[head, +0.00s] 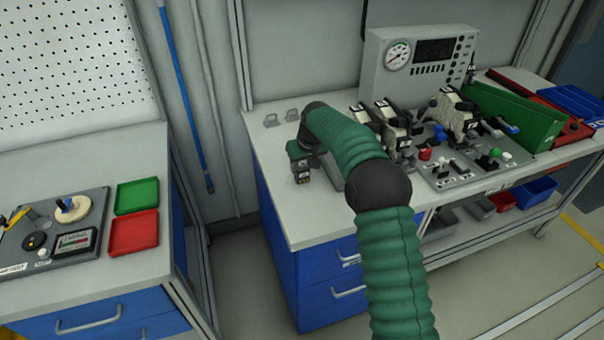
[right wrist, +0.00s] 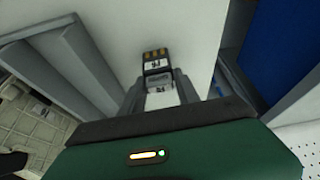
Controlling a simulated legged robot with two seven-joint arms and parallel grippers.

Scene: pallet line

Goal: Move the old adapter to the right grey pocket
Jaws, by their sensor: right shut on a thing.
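My right gripper (head: 300,154) is over the left part of the right-hand workbench, pointing down. In the right wrist view its fingers (right wrist: 159,88) are shut on the adapter (right wrist: 156,63), a small dark block with gold contacts and a white label. In the head view the adapter (head: 302,175) shows below the gripper, near the white top; I cannot tell whether it touches. Two small grey pieces, a left one (head: 270,120) and a right one (head: 292,115), are at the bench's back left. I cannot tell whether they are the grey pockets. My left gripper is out of view.
The bench top (head: 272,160) is clear around the gripper's left side. A gauge panel (head: 415,62), several clamped parts and a control plate (head: 470,165) stand to the right. A left bench holds green (head: 137,195) and red (head: 133,232) trays.

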